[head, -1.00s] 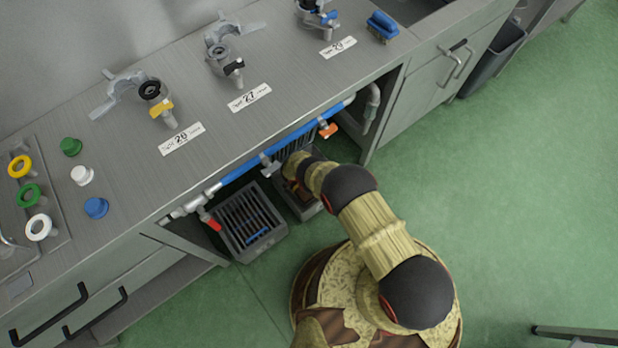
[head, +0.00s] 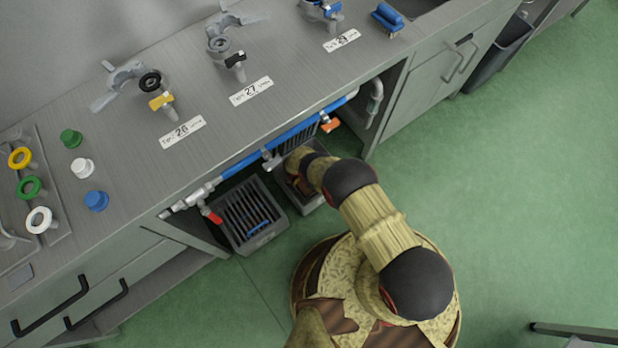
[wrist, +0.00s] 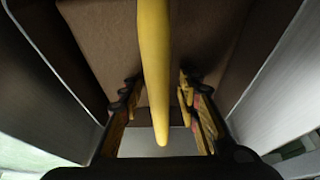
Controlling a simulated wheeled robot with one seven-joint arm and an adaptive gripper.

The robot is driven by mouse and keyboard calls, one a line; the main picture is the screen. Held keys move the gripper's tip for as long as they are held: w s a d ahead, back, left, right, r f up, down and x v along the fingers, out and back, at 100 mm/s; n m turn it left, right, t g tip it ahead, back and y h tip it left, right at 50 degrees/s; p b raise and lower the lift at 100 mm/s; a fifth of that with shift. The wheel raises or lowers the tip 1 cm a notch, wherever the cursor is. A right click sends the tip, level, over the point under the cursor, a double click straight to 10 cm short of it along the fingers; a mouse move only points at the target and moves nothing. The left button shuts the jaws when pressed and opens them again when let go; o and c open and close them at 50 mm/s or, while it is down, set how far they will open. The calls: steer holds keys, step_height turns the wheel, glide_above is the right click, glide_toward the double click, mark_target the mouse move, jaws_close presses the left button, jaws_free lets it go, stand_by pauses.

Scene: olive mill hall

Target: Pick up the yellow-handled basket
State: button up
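The yellow handle (wrist: 154,70) runs down the middle of the wrist view, over a brown basket interior (wrist: 90,40). My gripper (wrist: 158,95) is open, with one finger on each side of the handle and a visible gap to it on both sides. In the head view my arm reaches down into a grey basket (head: 308,205) under the counter. My arm hides most of that basket, and its handle and my fingertips do not show there.
A second grey slatted basket (head: 248,218) with a blue handle stands just left. A blue pipe (head: 240,168) with red and orange valve handles runs along the counter opening above. Cabinet doors (head: 430,90) are to the right.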

steer(key=c, duration=0.4)
jaws_close()
stand_by(0.4)
steer(key=shift+w+r, duration=0.1)
stand_by(0.4)
